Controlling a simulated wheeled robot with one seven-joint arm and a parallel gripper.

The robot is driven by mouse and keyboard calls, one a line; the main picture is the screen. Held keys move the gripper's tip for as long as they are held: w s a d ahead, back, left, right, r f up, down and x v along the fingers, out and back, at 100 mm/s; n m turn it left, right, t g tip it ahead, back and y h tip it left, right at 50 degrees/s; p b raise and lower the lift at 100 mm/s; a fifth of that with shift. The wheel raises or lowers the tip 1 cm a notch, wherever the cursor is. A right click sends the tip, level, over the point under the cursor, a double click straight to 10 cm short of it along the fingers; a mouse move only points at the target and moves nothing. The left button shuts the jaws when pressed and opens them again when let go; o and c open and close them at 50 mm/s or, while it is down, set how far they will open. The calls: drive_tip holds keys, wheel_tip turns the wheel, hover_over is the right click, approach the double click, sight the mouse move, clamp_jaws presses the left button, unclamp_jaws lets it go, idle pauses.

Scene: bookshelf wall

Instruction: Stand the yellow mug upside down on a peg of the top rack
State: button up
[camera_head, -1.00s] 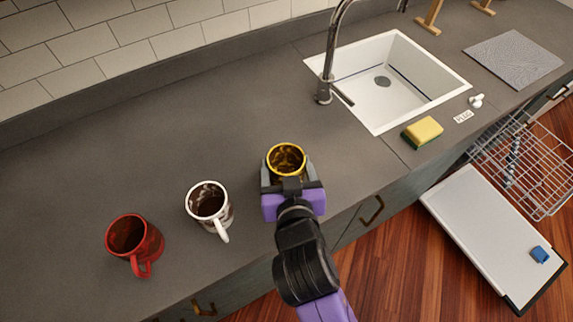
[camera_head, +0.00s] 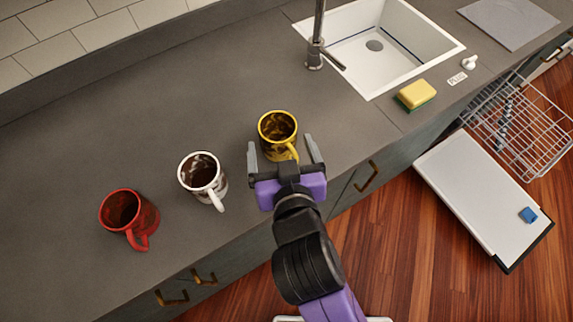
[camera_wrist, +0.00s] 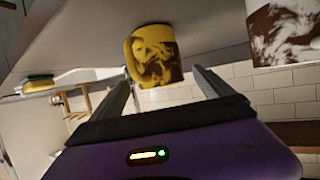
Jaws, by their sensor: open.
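The yellow mug (camera_head: 277,135) stands upright on the grey counter, dark-stained, with its handle toward my gripper. It also shows in the wrist view (camera_wrist: 158,58), beyond the fingers. My gripper (camera_head: 282,150) is open and empty on the front side of the mug. Its fingertips reach to either side of the mug's near part, and I cannot tell whether they touch it. The top rack (camera_head: 520,125) is a wire rack pulled out of the dishwasher at the right. Its pegs are too small to make out singly.
A white mug (camera_head: 203,177) and a red mug (camera_head: 128,215) stand to the left on the counter. The sink (camera_head: 400,75), faucet (camera_head: 316,45) and sponge (camera_head: 416,95) lie to the right. The open dishwasher door (camera_head: 480,195) has a blue tablet (camera_head: 528,215) on it.

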drive_tip(key=v, duration=0.7)
drive_tip(key=shift+b, duration=0.3)
drive_tip(key=shift+s, duration=0.1)
drive_tip(key=s+d+f, duration=0.6)
drive_tip(key=s+d, duration=0.3)
drive_tip(key=d, duration=0.1)
drive_tip(key=s+d+r+m+t+h, duration=0.1)
drive_tip(key=s+d+r+m+h, duration=0.1)
drive_tip(key=s+d, duration=0.8)
drive_tip(key=shift+s+d+r+h, duration=0.4)
drive_tip(key=shift+s+r, duration=0.1)
drive_tip(key=shift+s, duration=0.05)
drive_tip(key=shift+r, duration=0.1)
